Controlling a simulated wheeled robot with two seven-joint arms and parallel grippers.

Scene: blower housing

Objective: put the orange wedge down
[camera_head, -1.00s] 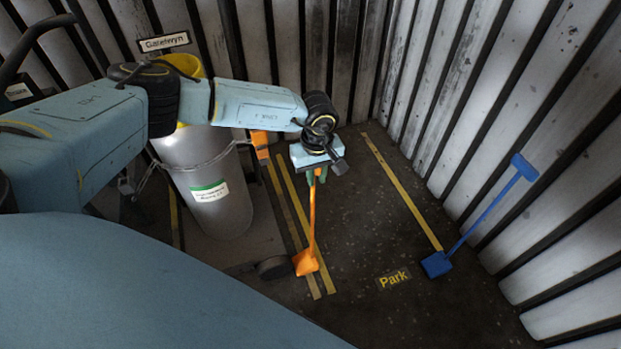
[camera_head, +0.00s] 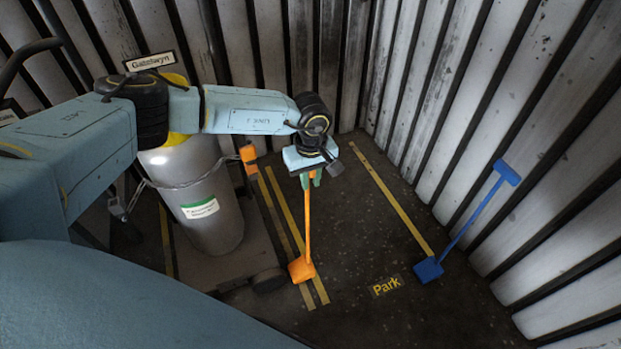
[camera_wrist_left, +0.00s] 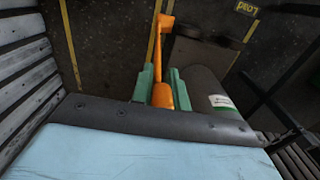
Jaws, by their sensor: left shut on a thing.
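The orange wedge (camera_head: 301,269) is a small block at the foot of a long thin orange handle. It shows low in the head view, over or on the yellow floor stripes; I cannot tell whether it touches the floor. My left gripper (camera_head: 312,178) points down and is shut on the upper end of the handle. In the left wrist view, the green fingers of my left gripper (camera_wrist_left: 162,92) close on the thick orange handle end, and the wedge (camera_wrist_left: 165,20) shows at the far end. My right gripper is not in view.
A grey gas cylinder (camera_head: 215,222) stands chained on a low wheeled base to the left. A blue wedge (camera_head: 428,269) with a long handle leans toward the right ribbed wall. The floor between the yellow lines is open.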

